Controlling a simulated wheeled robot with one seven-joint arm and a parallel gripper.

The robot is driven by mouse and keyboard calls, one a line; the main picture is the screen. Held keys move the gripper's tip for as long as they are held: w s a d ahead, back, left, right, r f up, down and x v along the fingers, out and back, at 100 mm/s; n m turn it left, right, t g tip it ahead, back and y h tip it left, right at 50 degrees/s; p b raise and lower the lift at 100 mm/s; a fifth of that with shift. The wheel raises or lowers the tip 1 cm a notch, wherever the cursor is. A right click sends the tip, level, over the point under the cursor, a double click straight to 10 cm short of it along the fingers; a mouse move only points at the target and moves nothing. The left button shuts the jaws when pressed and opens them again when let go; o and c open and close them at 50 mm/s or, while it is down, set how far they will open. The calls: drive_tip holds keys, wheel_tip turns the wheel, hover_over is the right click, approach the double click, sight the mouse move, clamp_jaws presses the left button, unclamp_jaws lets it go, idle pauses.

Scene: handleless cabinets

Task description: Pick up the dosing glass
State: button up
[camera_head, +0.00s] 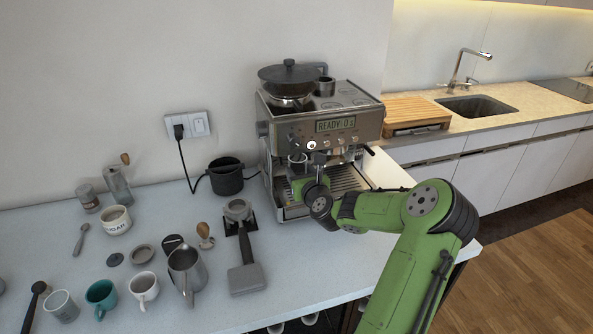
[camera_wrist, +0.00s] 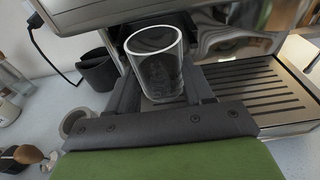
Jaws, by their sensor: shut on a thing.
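The dosing glass (camera_wrist: 157,66) is a clear, empty-looking small glass with a pale rim. In the wrist view it sits between the two dark fingers of my gripper (camera_wrist: 161,84), which are shut on it from both sides. In the head view the glass (camera_head: 298,160) shows small in front of the espresso machine (camera_head: 330,126), just left of its centre. My gripper (camera_head: 305,180) is there below the machine's front panel, partly hidden by my wrist. I cannot tell whether the glass touches the drip tray (camera_wrist: 262,88).
A black knock box (camera_head: 226,176) stands left of the machine. A portafilter (camera_head: 239,212) and tamper stand, a metal pitcher (camera_head: 186,270), several cups and a sugar bowl (camera_head: 116,220) fill the left counter. A wooden board (camera_head: 415,113) lies to the right.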

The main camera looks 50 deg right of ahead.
drive_tip(key=f+b+v, duration=0.2)
drive_tip(key=b+v, duration=0.2)
drive_tip(key=v, duration=1.1)
drive_tip(key=shift+s+a+f, duration=0.15)
drive_tip(key=shift+s+a, duration=0.1)
drive_tip(key=shift+s, duration=0.2)
